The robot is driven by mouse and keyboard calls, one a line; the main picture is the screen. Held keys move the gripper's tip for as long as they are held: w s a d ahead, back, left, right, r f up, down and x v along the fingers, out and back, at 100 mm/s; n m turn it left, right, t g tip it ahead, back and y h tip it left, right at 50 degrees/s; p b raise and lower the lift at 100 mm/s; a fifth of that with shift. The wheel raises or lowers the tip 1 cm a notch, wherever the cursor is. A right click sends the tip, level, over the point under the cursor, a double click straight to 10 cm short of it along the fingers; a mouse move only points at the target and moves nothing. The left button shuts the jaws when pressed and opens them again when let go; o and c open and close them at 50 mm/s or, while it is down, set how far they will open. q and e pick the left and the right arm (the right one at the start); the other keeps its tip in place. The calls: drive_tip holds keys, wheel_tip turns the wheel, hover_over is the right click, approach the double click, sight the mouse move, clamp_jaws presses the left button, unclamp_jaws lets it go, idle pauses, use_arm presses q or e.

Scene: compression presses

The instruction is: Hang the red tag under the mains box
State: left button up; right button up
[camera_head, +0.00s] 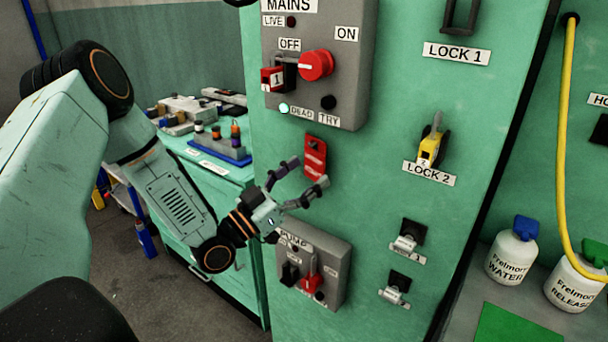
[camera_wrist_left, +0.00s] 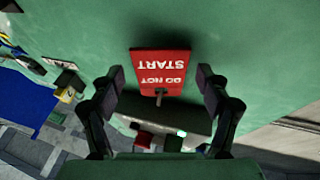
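The red tag (camera_head: 315,155) hangs flat against the green panel just under the grey mains box (camera_head: 341,101). In the left wrist view the tag (camera_wrist_left: 150,62) appears upside down, reading DO NOT START, with a small peg at its hole end. My left gripper (camera_head: 308,172) is open just in front of the tag, and its fingers look apart from it. In the left wrist view the open fingers (camera_wrist_left: 159,77) stand on either side of the tag, with nothing between them. The right gripper is out of view.
The mains box has a red knob (camera_head: 316,65), a red lock marked 1 (camera_head: 271,79) and a lit green DEAD lamp (camera_head: 284,108). A smaller grey switch box (camera_head: 327,260) sits below the gripper. A yellow padlock (camera_head: 429,150) hangs at LOCK 2. A cluttered bench (camera_head: 221,181) stands behind.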

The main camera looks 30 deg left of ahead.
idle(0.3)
use_arm(q)
drive_tip(key=shift+v, duration=3.75)
drive_tip(key=shift+w, duration=0.1)
drive_tip(key=shift+x, duration=3.75)
drive_tip(key=shift+s+r+p, duration=0.2)
drive_tip(key=shift+p, duration=0.1)
drive_tip(key=shift+s, duration=0.1)
